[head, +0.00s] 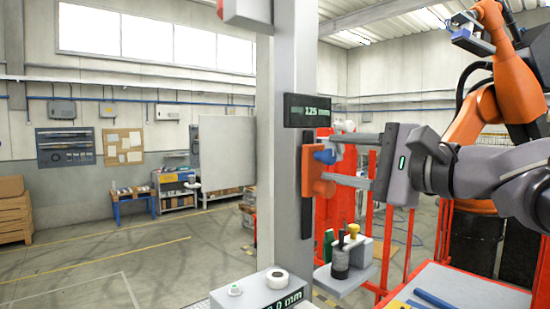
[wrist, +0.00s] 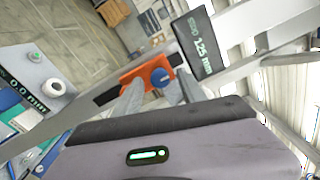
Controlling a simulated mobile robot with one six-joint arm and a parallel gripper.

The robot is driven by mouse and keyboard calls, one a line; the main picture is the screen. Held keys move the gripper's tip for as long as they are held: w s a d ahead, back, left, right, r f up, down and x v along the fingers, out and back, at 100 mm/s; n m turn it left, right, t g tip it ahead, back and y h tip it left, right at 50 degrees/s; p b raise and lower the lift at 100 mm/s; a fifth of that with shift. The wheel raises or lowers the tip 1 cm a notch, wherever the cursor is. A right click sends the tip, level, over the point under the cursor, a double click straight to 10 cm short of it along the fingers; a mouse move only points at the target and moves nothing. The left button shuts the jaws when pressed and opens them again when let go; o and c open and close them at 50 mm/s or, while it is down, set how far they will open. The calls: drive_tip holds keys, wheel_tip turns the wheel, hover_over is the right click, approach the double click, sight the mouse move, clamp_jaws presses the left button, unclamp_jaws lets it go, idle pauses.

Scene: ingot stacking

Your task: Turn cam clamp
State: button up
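The cam clamp is an orange block (head: 313,172) on a dark rail of the grey column, with a blue cam lever (head: 325,156) on its front. In the wrist view the orange block (wrist: 133,72) lies beyond my fingers, with the blue round end of the lever (wrist: 161,77) at its right part. My gripper (head: 333,160) reaches in from the right, its two grey fingers apart, one above and one below the level of the lever. In the wrist view my gripper (wrist: 152,90) shows the fingertips close to the clamp. I cannot tell whether they touch it.
A display (head: 307,110) reading 125 mm sits on the column (head: 287,190) above the clamp. Below is a small holder (head: 344,280) with handled tools. A grey box (head: 262,293) with a white roll-like ring stands lower left. Red fence posts and an orange robot arm (head: 490,90) stand behind.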

drive_tip(key=b+v, duration=0.2)
drive_tip(key=v, duration=1.5)
drive_tip(key=shift+s+b, duration=0.2)
drive_tip(key=shift+b, duration=0.1)
drive_tip(key=shift+d, duration=0.1)
drive_tip(key=w+a+f+n+g+h+b, duration=0.1)
drive_tip(key=a+f+g+b, duration=0.15)
drive_tip(key=f, duration=0.75)
drive_tip(key=w+a+f+g+h+b, duration=0.15)
drive_tip(key=f+b, duration=0.25)
drive_tip(key=f, duration=0.6)
drive_tip(key=w+a+f+n+g+h+b, duration=0.1)
drive_tip(key=a+f+g+h+b, duration=0.15)
drive_tip(key=f, duration=0.85)
drive_tip(key=s+a+f+n+h+b, duration=0.1)
drive_tip(key=s+f+b, duration=0.3)
drive_tip(key=f, duration=0.6)
drive_tip(key=s+a+f+n+g+h+b, duration=0.1)
drive_tip(key=s+a+f+n+b, duration=0.3)
drive_tip(key=f, duration=0.6)
drive_tip(key=s+a+f+n+g+h+b, duration=0.1)
drive_tip(key=s+a+f+n+b, duration=0.1)
drive_tip(key=f, duration=0.9)
drive_tip(key=s+a+b, duration=0.1)
drive_tip(key=s+b, duration=0.1)
drive_tip(key=shift+s+n+h, duration=0.25)
drive_tip(key=shift+n+h, duration=0.05)
